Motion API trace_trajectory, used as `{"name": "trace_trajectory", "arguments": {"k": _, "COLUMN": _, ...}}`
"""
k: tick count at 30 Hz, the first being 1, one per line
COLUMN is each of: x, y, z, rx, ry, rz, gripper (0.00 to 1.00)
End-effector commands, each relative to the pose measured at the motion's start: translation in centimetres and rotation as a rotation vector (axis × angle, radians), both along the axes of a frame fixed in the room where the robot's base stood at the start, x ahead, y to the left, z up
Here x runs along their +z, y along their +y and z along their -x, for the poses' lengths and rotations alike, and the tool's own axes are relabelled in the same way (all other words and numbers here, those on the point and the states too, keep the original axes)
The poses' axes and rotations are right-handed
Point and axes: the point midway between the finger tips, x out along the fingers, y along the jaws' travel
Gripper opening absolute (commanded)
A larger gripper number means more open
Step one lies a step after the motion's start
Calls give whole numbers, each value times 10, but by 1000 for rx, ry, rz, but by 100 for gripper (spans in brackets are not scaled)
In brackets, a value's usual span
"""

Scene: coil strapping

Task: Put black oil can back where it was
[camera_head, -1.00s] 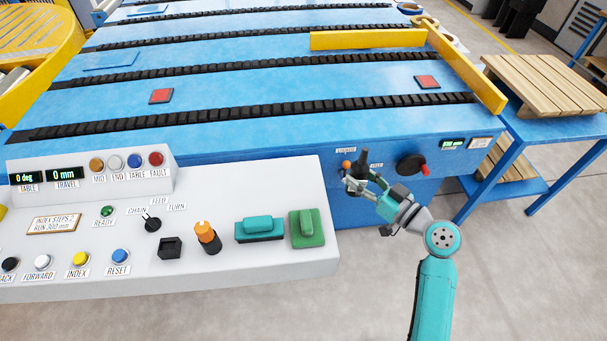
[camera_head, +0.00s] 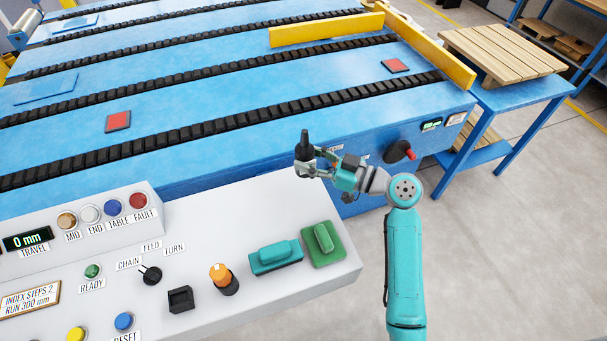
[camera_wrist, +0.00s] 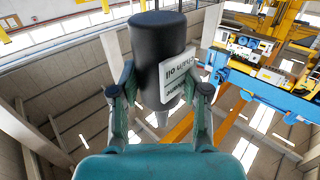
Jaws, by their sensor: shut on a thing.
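The black oil can (camera_head: 304,146) is held in my gripper (camera_head: 311,167), above the far right corner of the grey control console (camera_head: 285,205). It looks about upright in the head view, with its narrow spout up. In the wrist view the dark body of the can (camera_wrist: 157,42) sits between the two fingers of my gripper (camera_wrist: 160,95). A white label reading "chain oil" shows upside down on its side. My gripper is shut on the can.
On the console near the can are a green block (camera_head: 323,245), a teal block (camera_head: 275,256) and an orange knob (camera_head: 221,275). The blue chain table (camera_head: 200,110) lies behind, with a red-handled switch (camera_head: 405,151) on its front. A wooden pallet (camera_head: 500,50) stands right.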

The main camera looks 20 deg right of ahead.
Motion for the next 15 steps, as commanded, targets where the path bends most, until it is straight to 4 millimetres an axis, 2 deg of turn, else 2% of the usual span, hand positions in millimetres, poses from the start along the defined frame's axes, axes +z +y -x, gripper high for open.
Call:
{"name": "trace_trajectory", "arguments": {"k": 3, "x": -16, "y": 0, "z": 0, "rx": 0, "ry": 2, "rz": -1, "gripper": 0}}
{"name": "trace_trajectory", "arguments": {"k": 8, "x": -28, "y": 0, "z": 0, "rx": 0, "ry": 1, "rz": -1, "gripper": 0}}
{"name": "trace_trajectory", "arguments": {"k": 15, "x": -57, "y": 0, "z": 0, "rx": -1, "ry": 0, "rz": -1, "gripper": 0}}
